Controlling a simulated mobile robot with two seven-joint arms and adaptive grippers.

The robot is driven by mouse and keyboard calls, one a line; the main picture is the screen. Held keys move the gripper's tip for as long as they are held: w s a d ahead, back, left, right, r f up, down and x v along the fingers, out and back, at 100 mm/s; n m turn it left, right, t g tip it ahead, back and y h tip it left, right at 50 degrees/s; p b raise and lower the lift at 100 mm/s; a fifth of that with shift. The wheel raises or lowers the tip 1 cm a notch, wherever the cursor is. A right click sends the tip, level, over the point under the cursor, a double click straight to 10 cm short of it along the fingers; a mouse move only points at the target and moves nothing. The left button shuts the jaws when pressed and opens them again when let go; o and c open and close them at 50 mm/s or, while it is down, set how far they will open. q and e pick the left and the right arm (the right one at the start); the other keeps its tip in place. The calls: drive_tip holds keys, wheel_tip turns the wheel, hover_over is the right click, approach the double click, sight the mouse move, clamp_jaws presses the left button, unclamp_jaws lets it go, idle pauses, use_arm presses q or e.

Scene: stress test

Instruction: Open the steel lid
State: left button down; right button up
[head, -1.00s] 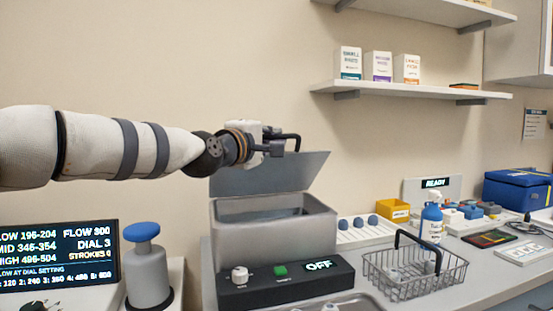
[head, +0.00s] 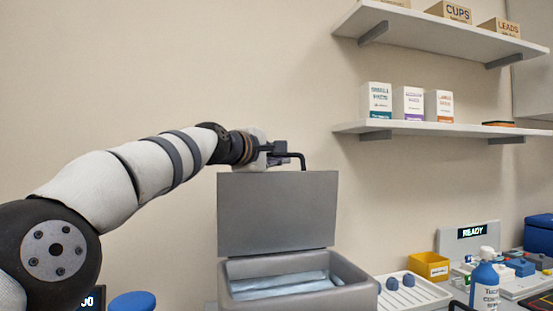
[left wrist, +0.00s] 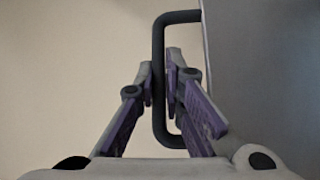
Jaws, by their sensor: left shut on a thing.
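The steel lid (head: 277,212) stands about upright at the back of its grey steel box (head: 352,270), with the box open in front. Inside the box a pale, bluish surface shows. My left gripper (head: 280,153) is at the lid's upper edge, shut on the dark bar handle (head: 303,161). In the left wrist view the fingers (left wrist: 163,88) close around the long side of the handle (left wrist: 159,38), and the grey lid (left wrist: 262,70) fills the right side. The right gripper is not in view.
A yellow bin (head: 429,266), a white tray with blue knobs (head: 415,297) and a blue bottle (head: 485,283) stand right of the box. Two wall shelves with boxes are at the upper right; the lower shelf (head: 440,127) is nearest the lid. The wall left of the lid is bare.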

use_arm(q)
drive_tip(key=shift+w+a+r, duration=0.1)
drive_tip(key=shift+w+r, duration=0.05)
drive_tip(key=shift+w, duration=0.05)
idle(0.3)
drive_tip(key=c, duration=2)
unclamp_jaws()
drive_tip(key=shift+o, duration=0.2)
